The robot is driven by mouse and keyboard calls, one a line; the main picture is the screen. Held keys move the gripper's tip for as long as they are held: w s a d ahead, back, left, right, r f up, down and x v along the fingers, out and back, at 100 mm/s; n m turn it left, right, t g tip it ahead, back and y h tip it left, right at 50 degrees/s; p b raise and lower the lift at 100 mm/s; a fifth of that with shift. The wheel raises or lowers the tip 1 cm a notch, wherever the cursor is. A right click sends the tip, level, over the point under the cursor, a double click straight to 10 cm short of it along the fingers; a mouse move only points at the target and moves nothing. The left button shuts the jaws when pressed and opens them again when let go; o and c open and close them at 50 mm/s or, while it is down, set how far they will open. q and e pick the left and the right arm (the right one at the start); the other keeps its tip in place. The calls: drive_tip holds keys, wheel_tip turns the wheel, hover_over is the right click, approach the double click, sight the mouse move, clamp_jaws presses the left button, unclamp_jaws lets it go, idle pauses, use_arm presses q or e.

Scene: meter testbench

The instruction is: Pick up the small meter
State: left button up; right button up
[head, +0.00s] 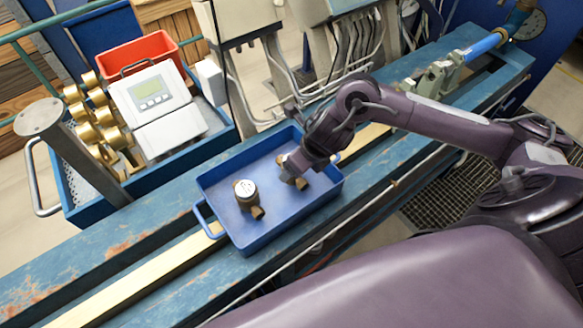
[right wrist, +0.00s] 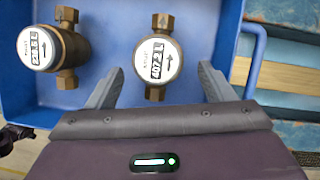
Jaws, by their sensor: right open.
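Two brass water meters with white dials lie in the blue tray (head: 226,185). One meter (head: 245,190) stands clear on the left, its dial facing up; it also shows at the left of the right wrist view (right wrist: 45,48). The other meter (right wrist: 157,62), reading about 407, lies ahead of my right gripper (right wrist: 160,80), lined up between its two fingers; its body looks slightly slimmer. In the head view this meter (head: 300,183) is mostly hidden under my right gripper (head: 293,172). That gripper is open and points down into the tray. My left gripper is not in view.
The tray rests on a worn blue bench (head: 120,255) with a pale strip. Behind it, a blue cart (head: 215,150) holds brass fittings (head: 100,120), a grey display box (head: 150,95) and a red bin (head: 140,55). A bench clamp (head: 437,78) stands to the right.

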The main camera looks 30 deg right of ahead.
drive_tip(key=x, duration=0.3)
drive_tip(key=shift+w+a+r+p, duration=0.2)
drive_tip(key=shift+p, duration=0.15)
drive_tip(key=shift+x, duration=0.8)
drive_tip(key=c, duration=0.8)
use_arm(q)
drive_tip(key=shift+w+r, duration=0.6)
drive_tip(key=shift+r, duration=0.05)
use_arm(e)
drive_tip(key=shift+w+r, duration=0.1)
drive_tip(key=c, duration=0.6)
drive_tip(key=shift+r, duration=0.1)
